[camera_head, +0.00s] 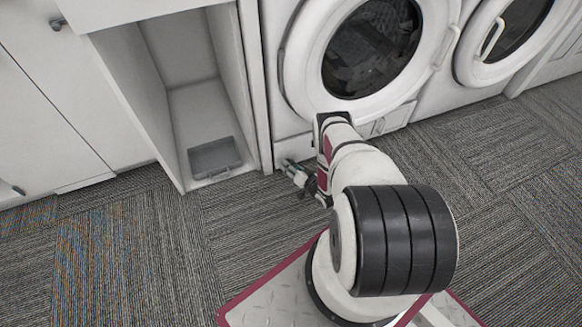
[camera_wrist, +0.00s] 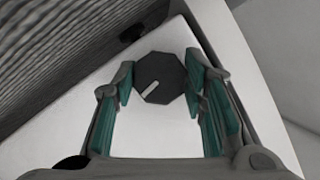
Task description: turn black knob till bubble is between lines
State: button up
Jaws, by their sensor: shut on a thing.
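The black knob (camera_wrist: 162,72) is a dark eight-sided disc with a short white mark pointing to the lower left in the wrist view. It sits on a white panel (camera_wrist: 158,136). My gripper (camera_wrist: 159,80) has its teal-padded fingers on either side of the knob and is shut on it. In the head view my gripper (camera_head: 294,173) is low at the front of the left washing machine (camera_head: 284,125), near its bottom left corner. The knob cannot be made out there. No bubble or lines can be seen in either view.
An open white cabinet (camera_head: 141,96) stands left of the machine, with a grey tray (camera_head: 214,157) on its floor. A second machine (camera_head: 470,60) stands to the right. The carpet (camera_head: 120,250) is clear at left. A small dark piece (camera_wrist: 132,33) shows near the panel's edge.

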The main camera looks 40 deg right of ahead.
jog(key=shift+f+m+t+y, duration=0.1)
jog(key=shift+m+t+y, duration=0.25)
jog(key=shift+m, duration=0.45)
jog(key=o, duration=1.2)
jog(key=shift+c, duration=0.2)
jog(key=v, duration=1.2)
jog(key=shift+d, duration=0.1)
